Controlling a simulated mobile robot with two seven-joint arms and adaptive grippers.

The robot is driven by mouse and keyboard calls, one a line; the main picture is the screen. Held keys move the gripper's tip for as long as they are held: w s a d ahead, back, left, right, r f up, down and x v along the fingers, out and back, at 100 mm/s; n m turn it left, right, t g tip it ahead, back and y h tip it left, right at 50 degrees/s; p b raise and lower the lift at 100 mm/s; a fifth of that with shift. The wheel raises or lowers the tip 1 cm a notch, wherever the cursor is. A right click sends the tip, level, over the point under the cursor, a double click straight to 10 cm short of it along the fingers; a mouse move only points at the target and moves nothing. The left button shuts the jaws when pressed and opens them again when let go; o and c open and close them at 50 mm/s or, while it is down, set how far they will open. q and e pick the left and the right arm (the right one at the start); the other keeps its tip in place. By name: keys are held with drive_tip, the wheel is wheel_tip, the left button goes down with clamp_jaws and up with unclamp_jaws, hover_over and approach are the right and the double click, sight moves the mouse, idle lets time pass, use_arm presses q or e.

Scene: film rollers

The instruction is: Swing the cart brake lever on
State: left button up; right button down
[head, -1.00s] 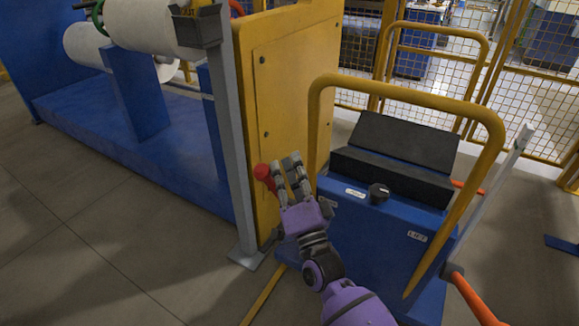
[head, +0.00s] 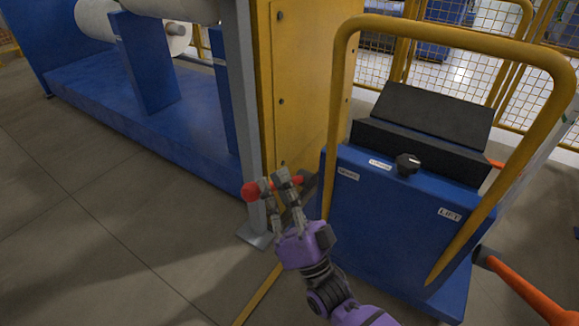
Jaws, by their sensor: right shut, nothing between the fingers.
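The cart (head: 390,235) is a blue body with a yellow tubular handle frame (head: 336,120). A lever with a red ball knob (head: 250,191) sticks out from its left side; it looks like the brake lever. More red of it (head: 297,180) shows right of my fingers, and a dark part leads to the cart. My right gripper (head: 276,182) is at this lever, just right of the knob. Its fingers are shut with nothing between them and cover part of the lever. Whether they touch it I cannot tell. My left gripper is out of view.
A grey post (head: 246,110) and a yellow panel (head: 302,80) stand close behind the lever. A blue roller stand (head: 150,125) is at the left. An orange bar (head: 525,290) sticks out from the cart's right. A black knob (head: 408,163) sits on the cart. Bare floor lies front left.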

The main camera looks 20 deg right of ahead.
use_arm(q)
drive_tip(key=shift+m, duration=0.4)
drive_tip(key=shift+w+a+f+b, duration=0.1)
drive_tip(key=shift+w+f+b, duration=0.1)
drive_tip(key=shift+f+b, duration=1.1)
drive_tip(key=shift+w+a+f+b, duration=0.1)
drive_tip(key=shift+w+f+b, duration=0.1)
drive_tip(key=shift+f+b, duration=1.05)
use_arm(e)
drive_tip(key=s+a+f+n+g+y, duration=0.2)
drive_tip(key=s+a+f+n+y, duration=0.1)
drive_tip(key=f+n+y, duration=0.4)
drive_tip(key=shift+a+n+g+y, duration=0.2)
drive_tip(key=shift+n+g+y, duration=0.25)
drive_tip(key=shift+n, duration=0.45)
drive_tip(key=shift+f, duration=0.15)
wheel_tip(320, 180, up, 4)
drive_tip(key=d+p, duration=0.1)
drive_tip(key=p, duration=0.3)
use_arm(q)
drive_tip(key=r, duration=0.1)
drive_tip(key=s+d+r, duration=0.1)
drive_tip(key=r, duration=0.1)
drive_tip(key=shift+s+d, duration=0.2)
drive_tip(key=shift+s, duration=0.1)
use_arm(e)
drive_tip(key=v, duration=1.1)
drive_tip(key=shift+s+r, duration=0.25)
drive_tip(key=shift+s, duration=0.1)
